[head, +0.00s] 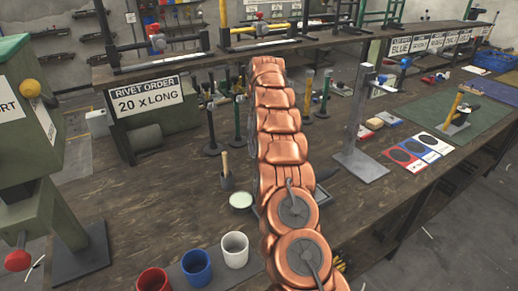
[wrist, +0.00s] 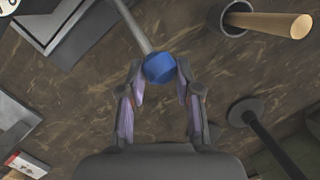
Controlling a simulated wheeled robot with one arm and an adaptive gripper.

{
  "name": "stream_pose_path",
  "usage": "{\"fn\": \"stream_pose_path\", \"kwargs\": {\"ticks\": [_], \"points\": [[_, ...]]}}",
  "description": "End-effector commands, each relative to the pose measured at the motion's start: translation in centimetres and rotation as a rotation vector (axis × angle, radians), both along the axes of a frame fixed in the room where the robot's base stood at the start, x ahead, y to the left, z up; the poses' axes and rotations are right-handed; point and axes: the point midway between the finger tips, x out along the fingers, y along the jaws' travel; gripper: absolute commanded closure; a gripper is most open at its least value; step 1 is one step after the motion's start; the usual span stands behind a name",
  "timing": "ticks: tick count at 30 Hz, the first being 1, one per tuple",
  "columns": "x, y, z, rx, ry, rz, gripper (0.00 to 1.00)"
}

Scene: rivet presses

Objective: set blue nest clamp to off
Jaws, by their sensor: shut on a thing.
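The wrist view shows a faceted blue knob (wrist: 159,68) on the end of a thin grey lever (wrist: 132,25), which I take to be the blue nest clamp's handle. The lever runs up and left out of the picture. My gripper (wrist: 160,75) has its fingers on both sides of the knob and is shut on it. In the head view my copper arm reaches over the bench and hides the gripper and this knob. The clamp's body and any off marking cannot be made out.
The wooden bench (head: 180,185) holds red (head: 153,281), blue (head: 196,267) and white cups (head: 235,250) at the front. A green press (head: 30,110) stands left, a grey post stand (head: 358,165) right. The wrist view shows a wooden handle in a holder (wrist: 270,22) beside the knob.

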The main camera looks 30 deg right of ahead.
Motion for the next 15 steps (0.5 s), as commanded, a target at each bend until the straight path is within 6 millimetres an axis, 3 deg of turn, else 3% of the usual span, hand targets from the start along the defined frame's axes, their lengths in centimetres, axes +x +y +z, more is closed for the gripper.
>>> {"fn": "stream_pose_path", "kwargs": {"ticks": [1, 11, 12, 15], "points": [[0.58, 0.95, -0.38, 0.007, -0.006, 0.015, 1.00], [0.58, 1.06, -0.48, 0.007, -0.004, 0.018, 1.00], [0.58, 1.06, -0.49, 0.008, -0.003, 0.018, 0.66], [0.52, 1.00, -0.45, 0.008, -0.003, 0.017, 0.56]]}}
